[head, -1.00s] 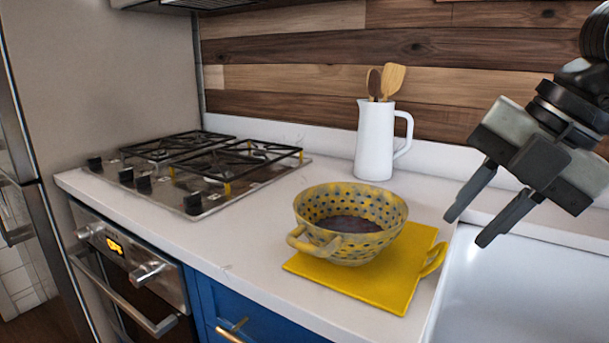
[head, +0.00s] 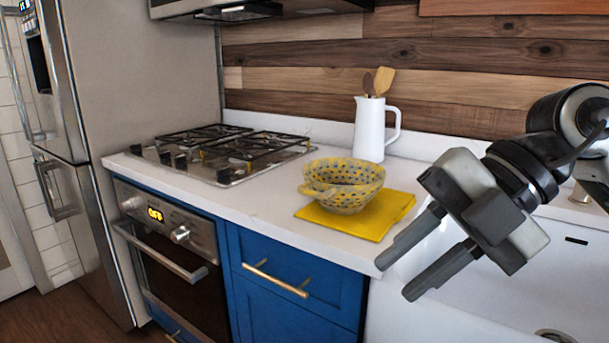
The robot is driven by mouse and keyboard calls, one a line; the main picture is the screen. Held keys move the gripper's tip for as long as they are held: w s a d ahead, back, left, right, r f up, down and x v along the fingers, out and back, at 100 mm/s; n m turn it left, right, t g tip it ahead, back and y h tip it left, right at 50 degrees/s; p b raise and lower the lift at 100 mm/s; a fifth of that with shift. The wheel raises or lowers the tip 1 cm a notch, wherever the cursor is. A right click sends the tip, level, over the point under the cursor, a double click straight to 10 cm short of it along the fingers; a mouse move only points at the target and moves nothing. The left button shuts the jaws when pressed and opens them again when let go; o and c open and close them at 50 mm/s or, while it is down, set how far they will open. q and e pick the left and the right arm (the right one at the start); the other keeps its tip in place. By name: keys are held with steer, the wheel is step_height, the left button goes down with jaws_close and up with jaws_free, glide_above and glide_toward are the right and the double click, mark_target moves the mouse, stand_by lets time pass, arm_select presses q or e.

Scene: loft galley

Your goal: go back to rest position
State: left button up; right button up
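My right gripper (head: 408,268) is in the right part of the head view, above the sink's left edge. Its two dark fingers are apart with nothing between them, pointing down and to the left. It is clear of the bowl. A yellow spotted bowl with handles (head: 343,190) stands upright on a yellow mat (head: 385,222) on the counter, left of the gripper. My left gripper does not show.
A gas cooktop (head: 222,150) is set in the white counter (head: 262,200) on the left. A white pitcher (head: 370,128) with wooden utensils stands behind the bowl. The white sink (head: 520,292) is at the right. An oven (head: 165,255) and blue drawers (head: 290,270) are below.

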steer(key=s+a+r+g+y+p, duration=0.25)
steer(key=a+y, duration=0.55)
steer(key=y, duration=0.4)
steer(key=w+d+f+m+t+h+p, duration=0.1)
steer(key=w+d+f+m+t+h, duration=0.3)
steer(key=m+t, duration=0.7)
steer(key=w+d+f+m+t+h, duration=0.25)
steer(key=w+f+m+t, duration=0.3)
steer(key=m+t, duration=0.6)
steer(key=s+d+f+m+g+h, duration=0.1)
steer(key=s+f+m+g+h, duration=0.1)
steer(key=f, duration=0.7)
steer(key=s+d+f+m+g+h+p, duration=0.1)
steer(key=s+d+f+m+g+h, duration=0.1)
steer(key=s+f, duration=0.5)
steer(key=s+d+f+m+g+h, duration=0.1)
steer(key=s+f+m+g+h, duration=0.2)
steer(key=f+h, duration=0.4)
step_height(320, 180, down, 4)
steer(key=shift+s+d+r+g, duration=0.15)
steer(key=shift+s+d+g, duration=0.25)
steer(key=shift+s+g, duration=0.4)
steer(key=shift+w+m, duration=0.2)
steer(key=shift+m, duration=0.05)
